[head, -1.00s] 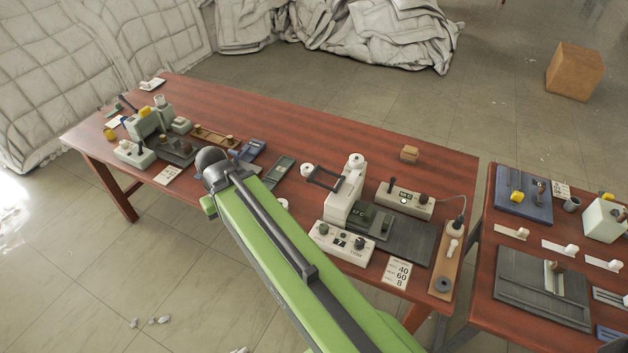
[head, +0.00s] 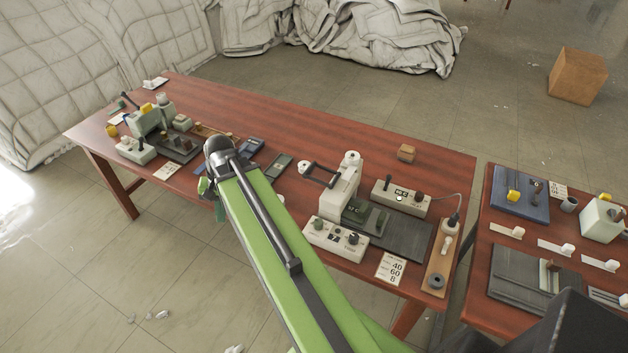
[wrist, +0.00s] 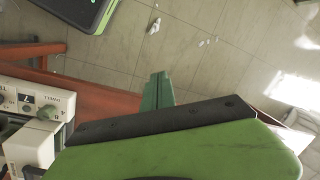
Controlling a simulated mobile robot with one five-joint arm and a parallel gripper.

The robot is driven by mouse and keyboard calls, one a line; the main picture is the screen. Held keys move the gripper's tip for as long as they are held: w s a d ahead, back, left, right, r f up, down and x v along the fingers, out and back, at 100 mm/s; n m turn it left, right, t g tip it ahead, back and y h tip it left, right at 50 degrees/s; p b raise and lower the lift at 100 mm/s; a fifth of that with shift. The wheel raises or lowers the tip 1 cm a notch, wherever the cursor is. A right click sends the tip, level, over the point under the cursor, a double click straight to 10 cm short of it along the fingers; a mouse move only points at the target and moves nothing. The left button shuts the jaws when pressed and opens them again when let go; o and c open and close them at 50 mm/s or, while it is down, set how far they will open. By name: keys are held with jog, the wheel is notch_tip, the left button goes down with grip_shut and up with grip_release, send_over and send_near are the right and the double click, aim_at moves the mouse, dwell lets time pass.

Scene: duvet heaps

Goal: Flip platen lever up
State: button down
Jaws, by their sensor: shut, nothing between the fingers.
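A white press-like machine (head: 342,204) stands on the long red-brown table. A dark U-shaped handle (head: 322,174) sticks out left from its top, raised above the table; it looks like the platen lever, though I cannot be sure. A green-grey machine (head: 146,122) at the table's left end also has a small dark lever (head: 128,101). My gripper shows in the wrist view as green fingers (wrist: 157,80), together and empty, over the floor beside the table edge. In the head view it is mostly hidden behind my arm, left of the white machine and apart from it.
A control box with knobs (head: 336,238) stands before the white machine, and a switch box (head: 401,197) behind it. A printed card (head: 391,268) lies at the table's front edge. A second table (head: 480,262) stands right.

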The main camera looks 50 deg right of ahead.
jog(key=s+d+m+t+b, duration=0.1)
jog(key=s+d+m, duration=0.3)
jog(key=d+m, duration=0.4)
jog(key=s+d+r+m+t+b, duration=0.1)
jog(key=s+d+m+t, duration=0.2)
jog(key=d, duration=1.4)
jog(key=s+d+r+m+t+b, duration=0.1)
jog(key=s+d+m+t, duration=0.2)
jog(key=d+m, duration=0.9)
jog(key=shift+s+d+m, duration=0.15)
jog(key=shift+s+m, duration=0.65)
jog(key=shift+s, duration=0.85)
jog(key=b+x, duration=0.7)
jog(key=x, duration=0.3)
jog(key=shift+w, duration=0.1)
